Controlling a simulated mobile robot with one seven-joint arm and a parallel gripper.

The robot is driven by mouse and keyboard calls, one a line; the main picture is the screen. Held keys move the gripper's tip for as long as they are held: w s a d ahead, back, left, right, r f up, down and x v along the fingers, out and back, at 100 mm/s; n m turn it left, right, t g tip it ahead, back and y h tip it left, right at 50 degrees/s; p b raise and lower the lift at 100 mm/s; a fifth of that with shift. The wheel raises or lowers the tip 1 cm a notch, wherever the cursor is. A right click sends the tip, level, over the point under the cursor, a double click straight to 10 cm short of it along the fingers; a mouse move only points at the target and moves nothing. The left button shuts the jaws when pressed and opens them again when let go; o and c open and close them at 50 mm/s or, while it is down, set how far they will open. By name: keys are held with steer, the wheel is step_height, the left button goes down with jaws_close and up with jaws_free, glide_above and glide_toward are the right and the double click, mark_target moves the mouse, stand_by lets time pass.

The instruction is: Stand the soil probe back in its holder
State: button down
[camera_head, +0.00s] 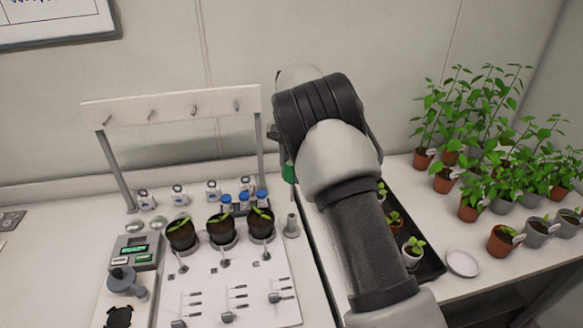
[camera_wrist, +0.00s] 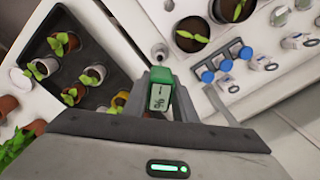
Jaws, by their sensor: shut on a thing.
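The soil probe has a green head with a small pale display (camera_wrist: 160,93), held between the fingers of my gripper (camera_wrist: 162,84) in the wrist view. In the head view, a bit of the green probe (camera_head: 289,173) shows left of my arm, above the bench; my arm hides most of the gripper. A small grey upright holder (camera_head: 291,226) with a wider base stands on the bench below the probe. It also shows in the wrist view (camera_wrist: 159,50), just beyond the probe, its top apparently empty.
A rack with blue-capped vials (camera_head: 244,199) and dark seedling pots (camera_head: 222,228) stand left of the holder. A hook rail (camera_head: 170,108) rises behind. A black tray (camera_head: 432,263) of small pots lies to the right, with leafy potted plants (camera_head: 470,207) beyond.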

mark_target(292, 184)
steer(key=shift+f+b, duration=1.25)
steer(key=shift+f, duration=1.25)
steer(key=shift+p, duration=0.3)
steer(key=shift+f+b, duration=1.8)
steer(key=shift+f, duration=1.85)
steer(key=c, duration=1.4)
jaws_free()
steer(key=shift+o, duration=0.2)
